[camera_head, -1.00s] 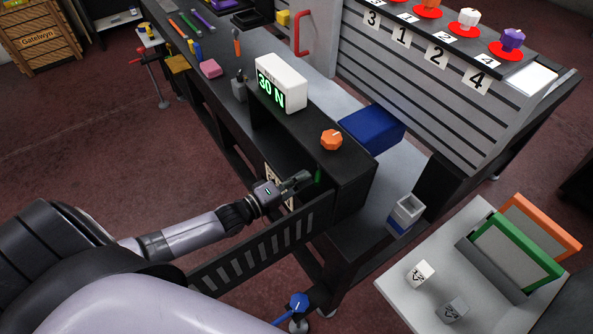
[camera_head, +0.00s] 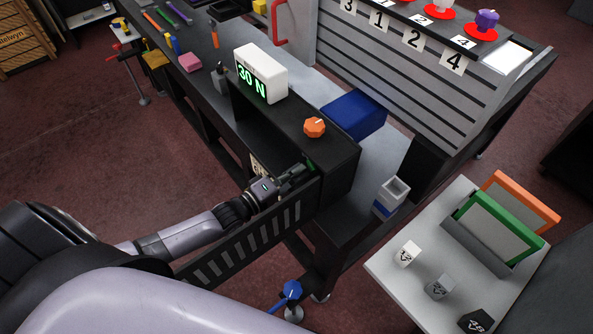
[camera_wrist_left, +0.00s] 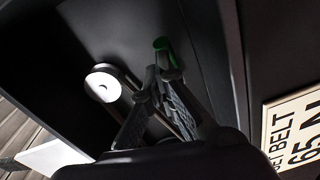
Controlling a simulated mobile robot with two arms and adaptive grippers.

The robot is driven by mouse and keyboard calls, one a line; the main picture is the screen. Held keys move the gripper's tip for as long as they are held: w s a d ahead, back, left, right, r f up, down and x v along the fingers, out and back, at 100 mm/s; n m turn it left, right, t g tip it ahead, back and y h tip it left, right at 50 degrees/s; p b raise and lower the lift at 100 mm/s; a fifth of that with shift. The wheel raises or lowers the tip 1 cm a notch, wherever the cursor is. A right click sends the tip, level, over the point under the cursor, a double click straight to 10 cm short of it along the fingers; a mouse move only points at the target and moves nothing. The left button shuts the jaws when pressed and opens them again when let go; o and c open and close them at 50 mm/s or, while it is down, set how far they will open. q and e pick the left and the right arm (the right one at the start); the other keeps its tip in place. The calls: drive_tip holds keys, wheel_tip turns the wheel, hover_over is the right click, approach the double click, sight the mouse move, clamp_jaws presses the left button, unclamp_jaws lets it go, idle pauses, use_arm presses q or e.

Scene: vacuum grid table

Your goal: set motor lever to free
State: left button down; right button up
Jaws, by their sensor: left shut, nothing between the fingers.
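A green-tipped lever (camera_head: 310,164), which appears to be the motor lever, sits at the open front of the black machine housing (camera_head: 340,165). Its tip also shows in the left wrist view (camera_wrist_left: 162,44). My left gripper (camera_head: 297,172) is shut and empty, right at the lever. In the left wrist view its fingertips (camera_wrist_left: 162,74) meet just below the green tip and seem to touch or nearly touch it. The lower part of the lever is hidden by the fingers. Any marking of the free position is not readable. My right gripper is not in view.
A white display (camera_head: 262,72) reading "30 N" and an orange knob (camera_head: 314,127) sit on the housing. A pale roller (camera_wrist_left: 103,82) with a belt is inside. A sign (camera_wrist_left: 292,130) reads "SET BELT 65 N". A slotted black panel (camera_head: 245,240) stands below my arm.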

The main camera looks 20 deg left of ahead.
use_arm(q)
drive_tip(key=shift+s+a, duration=0.15)
drive_tip(key=shift+s, duration=0.2)
drive_tip(key=v, duration=0.6)
drive_tip(key=shift+s+a, duration=0.2)
drive_tip(key=shift+s, duration=0.1)
